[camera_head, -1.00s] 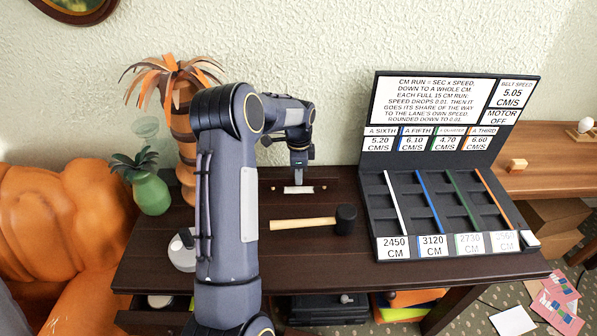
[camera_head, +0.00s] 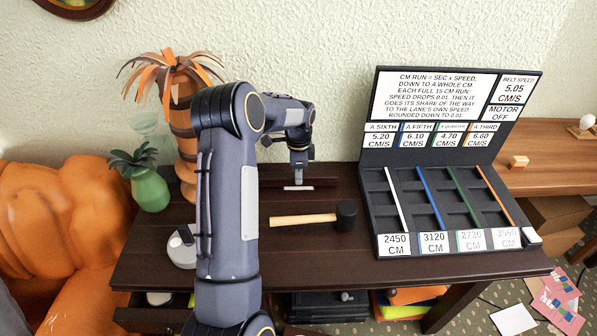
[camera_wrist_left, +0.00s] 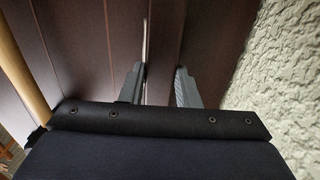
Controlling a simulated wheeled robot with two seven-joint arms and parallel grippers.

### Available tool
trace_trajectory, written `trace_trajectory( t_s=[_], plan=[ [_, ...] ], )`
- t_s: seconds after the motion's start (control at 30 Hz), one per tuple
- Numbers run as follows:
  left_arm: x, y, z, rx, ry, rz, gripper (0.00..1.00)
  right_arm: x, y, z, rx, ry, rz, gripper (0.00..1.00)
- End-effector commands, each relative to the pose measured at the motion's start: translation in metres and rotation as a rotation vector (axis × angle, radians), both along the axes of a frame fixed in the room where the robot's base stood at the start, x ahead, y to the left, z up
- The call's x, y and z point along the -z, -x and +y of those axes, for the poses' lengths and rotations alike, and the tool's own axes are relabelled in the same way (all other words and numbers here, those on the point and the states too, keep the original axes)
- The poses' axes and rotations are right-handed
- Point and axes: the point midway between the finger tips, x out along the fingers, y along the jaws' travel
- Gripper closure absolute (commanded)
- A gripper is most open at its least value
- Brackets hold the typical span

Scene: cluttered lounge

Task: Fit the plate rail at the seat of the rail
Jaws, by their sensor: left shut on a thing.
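My left gripper (camera_head: 299,172) points down at the back of the dark table, close to the wall. It is shut on the plate rail, a dark brown wooden strip (camera_head: 325,182) running left to right along the back. In the left wrist view the two grey fingers (camera_wrist_left: 158,87) stand either side of dark wood (camera_wrist_left: 162,55). A small pale strip (camera_head: 298,188) shows just below the fingertips. The seat of the rail cannot be made out clearly; rail and gripper cover that area. Whether the rail touches the table is unclear. My right gripper is out of view.
A mallet (camera_head: 305,220) lies in front of the gripper. A black display stand (camera_head: 383,247) with four coloured strips is to the right. A green pineapple ornament (camera_head: 150,190), an orange-leaved palm ornament (camera_head: 183,125) and a white round device (camera_head: 183,248) stand left.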

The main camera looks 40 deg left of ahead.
Motion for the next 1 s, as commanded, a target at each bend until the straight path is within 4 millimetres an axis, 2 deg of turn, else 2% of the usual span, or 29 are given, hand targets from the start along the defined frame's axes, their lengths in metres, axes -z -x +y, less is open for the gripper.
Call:
trace_trajectory(
  t_s=[0.03, 0.2, 0.47, 0.57, 0.9, 1.0],
  plan=[
    [0.0, 0.0, 0.0, 0.0, 0.0, 0.0, 0.69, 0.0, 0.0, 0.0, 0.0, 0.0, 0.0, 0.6],
    [0.0, 0.0, 0.0, 0.0, 0.0, 0.0, 0.46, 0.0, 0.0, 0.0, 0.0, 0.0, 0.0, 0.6],
    [0.0, 0.0, 0.0, 0.0, 0.0, 0.0, 0.46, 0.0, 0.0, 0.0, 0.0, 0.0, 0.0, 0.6],
    [-0.006, 0.0, 0.0, 0.0, -0.001, -0.001, 0.46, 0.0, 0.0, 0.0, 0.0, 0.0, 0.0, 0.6],
    [-0.061, -0.001, 0.0, -0.001, 0.0, -0.004, 0.46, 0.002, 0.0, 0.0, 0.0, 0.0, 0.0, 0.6],
    [-0.071, -0.001, 0.0, 0.0, 0.0, -0.001, 0.46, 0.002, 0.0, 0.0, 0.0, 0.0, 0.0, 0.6]
  ],
)
